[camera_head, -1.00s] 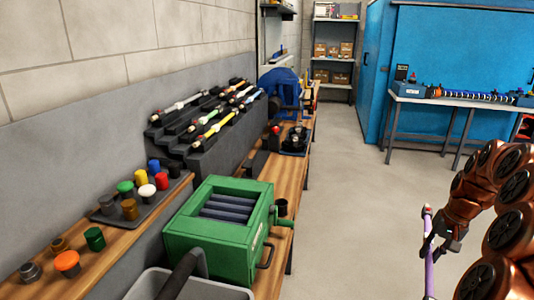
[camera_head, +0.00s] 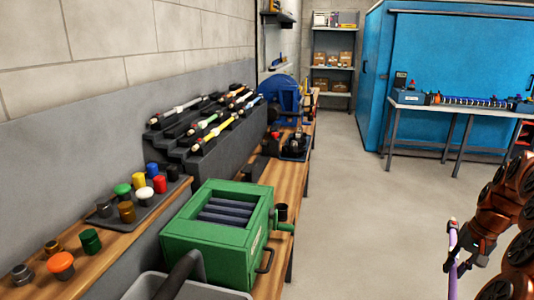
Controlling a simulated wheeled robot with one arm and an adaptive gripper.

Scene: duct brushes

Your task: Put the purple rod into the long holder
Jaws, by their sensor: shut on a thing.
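The purple rod (camera_head: 452,246) stands nearly upright at the lower right, with a pale, red-tipped upper end; its lower part runs out of the picture. My gripper (camera_head: 459,268) is shut on the rod, out over the open floor and well apart from the benches. A black stepped rack (camera_head: 215,150) on the left bench holds several long rods or brushes in white, yellow and other colours. A long blue-ended fixture (camera_head: 411,97) with a striped brush-like piece lies on the right-hand table. No label shows which of these is the long holder.
A green box machine with a crank (camera_head: 215,238) stands on the wooden bench at the front. A tray of coloured caps (camera_head: 150,207) is to its left. A blue booth (camera_head: 376,75) and shelves (camera_head: 333,62) stand behind. The grey floor (camera_head: 345,220) between is clear.

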